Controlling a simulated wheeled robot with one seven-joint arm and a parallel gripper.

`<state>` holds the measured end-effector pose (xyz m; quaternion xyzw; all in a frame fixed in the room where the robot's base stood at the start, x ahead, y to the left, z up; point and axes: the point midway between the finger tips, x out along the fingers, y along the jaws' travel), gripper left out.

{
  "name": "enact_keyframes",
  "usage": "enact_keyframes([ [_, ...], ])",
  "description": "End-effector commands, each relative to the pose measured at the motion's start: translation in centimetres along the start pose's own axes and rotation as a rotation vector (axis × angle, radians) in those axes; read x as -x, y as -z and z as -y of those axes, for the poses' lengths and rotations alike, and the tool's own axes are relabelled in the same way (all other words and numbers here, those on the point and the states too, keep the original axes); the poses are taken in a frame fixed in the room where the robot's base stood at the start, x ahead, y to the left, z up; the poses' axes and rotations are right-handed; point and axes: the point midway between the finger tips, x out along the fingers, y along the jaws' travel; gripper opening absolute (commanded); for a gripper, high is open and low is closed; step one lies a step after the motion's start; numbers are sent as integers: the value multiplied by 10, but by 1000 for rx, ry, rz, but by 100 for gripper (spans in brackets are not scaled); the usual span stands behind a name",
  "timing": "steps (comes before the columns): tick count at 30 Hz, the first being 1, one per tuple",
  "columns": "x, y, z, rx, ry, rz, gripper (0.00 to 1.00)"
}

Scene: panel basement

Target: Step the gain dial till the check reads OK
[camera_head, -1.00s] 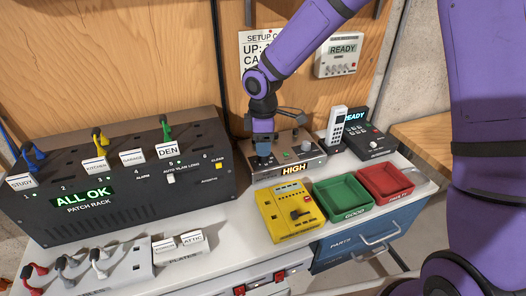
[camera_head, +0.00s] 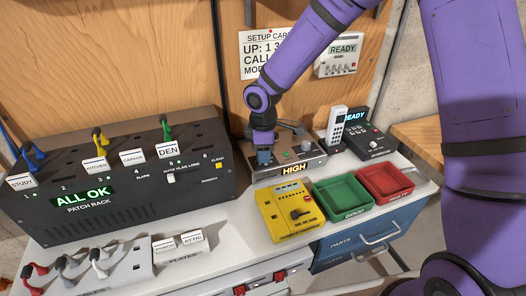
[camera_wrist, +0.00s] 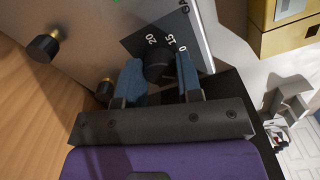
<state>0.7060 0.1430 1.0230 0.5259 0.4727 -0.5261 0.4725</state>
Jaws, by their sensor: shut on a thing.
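The gain unit (camera_head: 310,164) is a grey-brown box at the back of the bench, and its front display reads HIGH (camera_head: 294,168). My gripper (camera_head: 264,158) is over the left end of that unit. In the wrist view, my gripper (camera_wrist: 160,80) has its blue fingers on either side of a black dial (camera_wrist: 158,62) and is shut on it. The numbers 20, 15 and 0 show on the dark scale beside the dial. The dial's pointer cannot be made out. In the head view my gripper hides the dial.
A patch rack (camera_head: 110,180) reading ALL OK stands at left. A yellow device (camera_head: 290,210), a green tray (camera_head: 342,196) and a red tray (camera_head: 386,182) lie in front and right. A white handset (camera_head: 336,128) stands behind.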

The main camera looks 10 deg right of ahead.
Motion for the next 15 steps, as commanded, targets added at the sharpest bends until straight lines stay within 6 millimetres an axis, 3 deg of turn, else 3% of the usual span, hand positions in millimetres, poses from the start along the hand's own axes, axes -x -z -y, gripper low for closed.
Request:
enact_keyframes([
  [8, 1, 0, 0, -68, -1, 1, 9],
  [15, 1, 1, 0, -233, -2, 0, 10],
])
